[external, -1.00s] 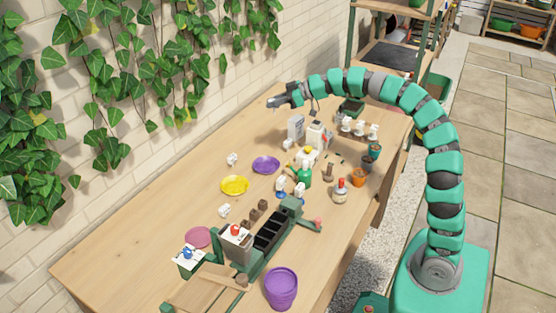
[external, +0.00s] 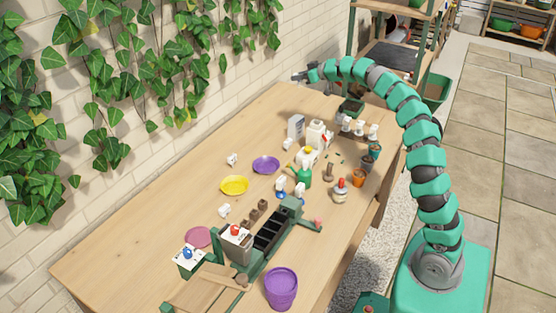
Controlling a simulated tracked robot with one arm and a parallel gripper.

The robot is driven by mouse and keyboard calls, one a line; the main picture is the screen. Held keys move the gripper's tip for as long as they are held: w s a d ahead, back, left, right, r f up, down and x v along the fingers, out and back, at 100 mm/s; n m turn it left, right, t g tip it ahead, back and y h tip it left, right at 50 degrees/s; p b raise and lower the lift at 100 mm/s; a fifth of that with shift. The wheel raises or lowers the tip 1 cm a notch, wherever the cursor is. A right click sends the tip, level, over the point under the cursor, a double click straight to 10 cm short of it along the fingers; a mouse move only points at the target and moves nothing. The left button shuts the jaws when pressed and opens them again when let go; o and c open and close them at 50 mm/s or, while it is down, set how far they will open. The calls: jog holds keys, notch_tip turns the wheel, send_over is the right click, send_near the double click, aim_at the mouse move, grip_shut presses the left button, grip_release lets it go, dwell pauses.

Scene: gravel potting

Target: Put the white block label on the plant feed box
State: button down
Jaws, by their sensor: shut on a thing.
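My gripper (external: 297,77) is at the far end of the table, near the wall, raised above the surface. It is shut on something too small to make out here. A pale grey-white upright box (external: 296,127), which may be the plant feed box, stands on the table below and nearer the camera than my gripper, apart from it. Several small white blocks lie on the table, among them one by the box (external: 287,144), one left of the purple saucer (external: 232,159) and one below the yellow saucer (external: 224,210). I cannot tell which is the label.
A white jug (external: 317,134) stands right of the box. Yellow (external: 234,185) and purple (external: 266,165) saucers lie left. The table's left side is mostly clear.

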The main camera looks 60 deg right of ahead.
notch_tip(320, 180, down, 4)
jog(key=shift+a+r, duration=0.15)
jog(key=b, duration=0.3)
send_over(297, 117)
notch_tip(297, 117, down, 10)
jog(key=shift+s+f, duration=0.1)
jog(key=shift+f, duration=0.15)
jog(key=shift+f, duration=0.1)
jog(key=c, duration=1.3)
grip_release()
jog(key=shift+c, duration=0.2)
jog(key=p+v, duration=0.2)
jog(key=v, duration=1)
jog(key=shift+a, duration=0.1)
